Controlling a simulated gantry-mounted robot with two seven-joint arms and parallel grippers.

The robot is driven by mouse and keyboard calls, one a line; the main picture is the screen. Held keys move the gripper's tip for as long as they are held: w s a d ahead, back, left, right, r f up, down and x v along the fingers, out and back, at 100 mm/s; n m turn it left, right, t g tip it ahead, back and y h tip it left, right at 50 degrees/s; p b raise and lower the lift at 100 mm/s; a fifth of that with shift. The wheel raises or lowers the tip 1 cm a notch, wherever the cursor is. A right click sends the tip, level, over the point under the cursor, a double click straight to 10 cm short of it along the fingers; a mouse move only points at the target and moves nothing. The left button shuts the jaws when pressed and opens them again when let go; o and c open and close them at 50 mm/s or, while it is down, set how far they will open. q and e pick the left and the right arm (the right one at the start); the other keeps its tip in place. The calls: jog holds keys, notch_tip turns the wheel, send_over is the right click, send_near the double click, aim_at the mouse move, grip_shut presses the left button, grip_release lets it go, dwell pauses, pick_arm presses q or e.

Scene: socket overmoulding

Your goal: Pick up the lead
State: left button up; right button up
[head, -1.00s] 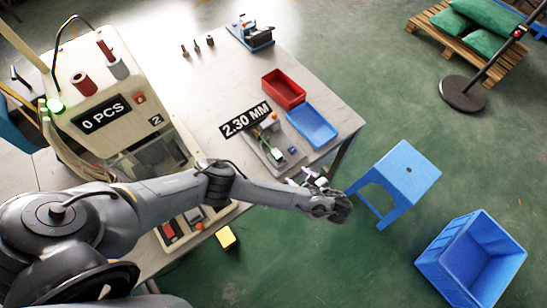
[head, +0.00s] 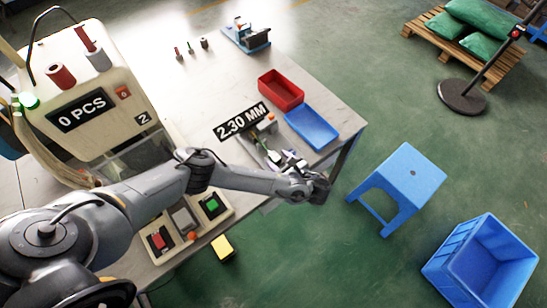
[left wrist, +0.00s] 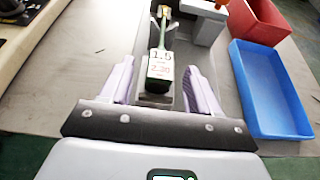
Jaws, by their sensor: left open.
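My left gripper (head: 290,160) reaches over the front edge of the bench, beside the grey fixture (head: 246,142) under the 2.30 MM sign. In the left wrist view its two pale purple fingers (left wrist: 160,72) stand apart, with nothing clamped. Between and just ahead of them is a small dark green block with a white printed label (left wrist: 160,64). A thin yellow-green strand, seemingly the lead (left wrist: 163,28), runs away from it. The lead is too small to make out clearly in the head view. My right gripper does not show.
A red bin (head: 281,90) and a blue tray (head: 312,126) stand right of the fixture. The press machine (head: 85,75) and button panel (head: 186,222) are at left. A blue stool (head: 405,175) and blue crate (head: 478,265) stand on the floor.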

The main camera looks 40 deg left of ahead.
aim_at(265, 147)
pick_arm(q)
jog(key=shift+x, duration=1.15)
jog(key=shift+c, duration=0.3)
jog(key=c, duration=1)
jog(key=shift+r, duration=0.1)
